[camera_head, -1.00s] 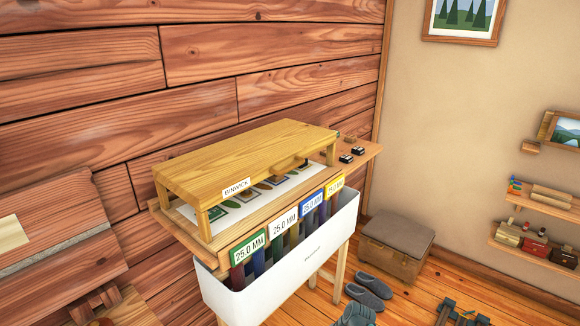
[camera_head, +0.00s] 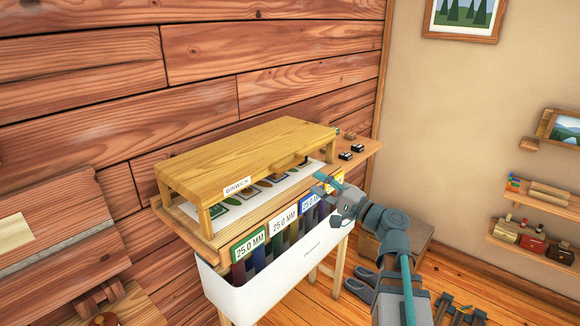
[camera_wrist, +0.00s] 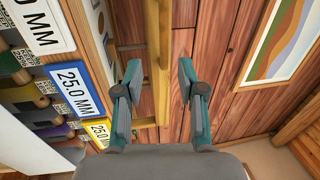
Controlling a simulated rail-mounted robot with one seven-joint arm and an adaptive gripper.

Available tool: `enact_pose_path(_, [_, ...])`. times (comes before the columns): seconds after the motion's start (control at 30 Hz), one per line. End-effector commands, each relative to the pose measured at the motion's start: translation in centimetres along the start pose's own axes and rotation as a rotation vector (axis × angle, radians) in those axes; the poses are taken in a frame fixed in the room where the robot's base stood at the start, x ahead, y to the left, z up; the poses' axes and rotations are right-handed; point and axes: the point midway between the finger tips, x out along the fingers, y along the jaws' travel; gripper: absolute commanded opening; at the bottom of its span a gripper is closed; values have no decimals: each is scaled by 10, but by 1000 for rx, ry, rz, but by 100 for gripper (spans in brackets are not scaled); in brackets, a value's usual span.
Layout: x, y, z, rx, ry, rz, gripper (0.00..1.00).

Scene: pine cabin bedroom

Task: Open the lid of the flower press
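A pale wooden board on short legs, with a BINWICK label (camera_head: 237,186), stands on a wooden table; its flat top (camera_head: 250,155) lies level. I take this for the flower press, but cannot tell which part is the lid. A small wooden block (camera_head: 284,168) shows at its front edge. A sheet with leaf pictures (camera_head: 225,208) lies beneath. My gripper (camera_head: 328,181) is open and empty, in front of the board's right end. In the wrist view, the open fingers (camera_wrist: 158,75) point toward a pale wooden beam (camera_wrist: 165,45), with nothing held between them.
Small black items (camera_head: 351,151) lie on the table's right end. The plank wall (camera_head: 290,60) is close behind. Open space lies above the board.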

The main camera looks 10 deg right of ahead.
Motion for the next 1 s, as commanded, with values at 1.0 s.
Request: enact_pose_path(1.0, [108, -6, -2, 18, 8, -19, 39])
